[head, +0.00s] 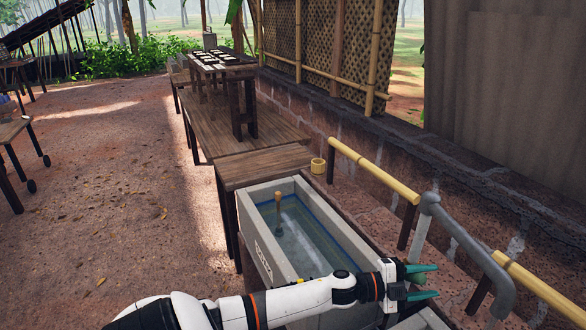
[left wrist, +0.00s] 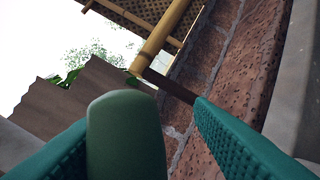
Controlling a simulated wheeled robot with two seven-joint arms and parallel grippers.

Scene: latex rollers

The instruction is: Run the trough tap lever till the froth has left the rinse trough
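The rinse trough (head: 262,257) is a pale grey stone basin with bluish water (head: 300,237) in it. Pale streaks show on the water; I cannot tell clearly whether they are froth. A grey tap pipe (head: 465,240) rises right of the trough and bends down. My left gripper (head: 430,281) is right of the trough's near end, fingers apart. A dark green rounded piece (left wrist: 125,135), perhaps the lever's grip, lies between the fingers in the left wrist view, close to one finger with a gap to the other. My right gripper is out of view.
A bamboo rail (head: 375,170) and a brick wall run along the right. Bare ground lies open on the left.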

